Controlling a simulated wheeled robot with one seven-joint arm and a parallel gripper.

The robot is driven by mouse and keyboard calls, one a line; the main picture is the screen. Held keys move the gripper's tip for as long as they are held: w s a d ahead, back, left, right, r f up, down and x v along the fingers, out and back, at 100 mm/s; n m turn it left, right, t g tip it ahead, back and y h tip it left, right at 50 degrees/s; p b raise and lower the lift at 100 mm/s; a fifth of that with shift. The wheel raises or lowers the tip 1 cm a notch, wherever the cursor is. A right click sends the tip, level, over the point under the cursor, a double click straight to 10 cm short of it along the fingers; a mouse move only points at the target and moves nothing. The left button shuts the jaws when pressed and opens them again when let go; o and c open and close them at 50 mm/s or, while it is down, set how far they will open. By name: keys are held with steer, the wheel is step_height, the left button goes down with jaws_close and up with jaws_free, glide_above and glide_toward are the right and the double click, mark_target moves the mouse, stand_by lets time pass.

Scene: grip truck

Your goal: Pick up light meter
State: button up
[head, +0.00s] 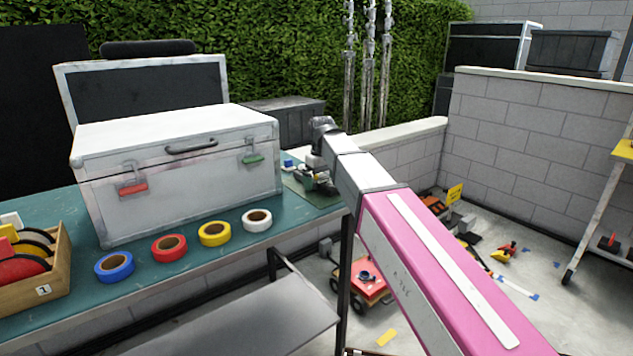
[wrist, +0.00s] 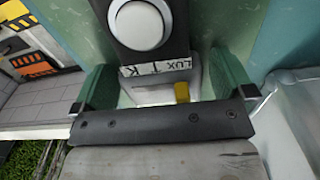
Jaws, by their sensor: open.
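The light meter (wrist: 153,58) shows in the wrist view as a black body with a white dome and a handwritten label that begins "LUX". It lies on the green bench top, between the two green fingers of my gripper (wrist: 165,78). The fingers are open, one on each side of it, and a gap seems to show on both sides. In the head view my gripper (head: 318,180) is low over the bench's right end, to the right of the silver case. The meter is mostly hidden there by my gripper and arm.
The silver case (head: 190,195) stands close to my gripper; its pale side (wrist: 290,115) shows in the wrist view. Several tape rolls, including a white one (head: 257,220), line the bench's front. A wooden box (head: 62,265) is at left. A red cart (head: 362,282) stands on the floor.

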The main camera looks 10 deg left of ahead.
steer(key=c, duration=1)
steer(key=shift+r, duration=0.15)
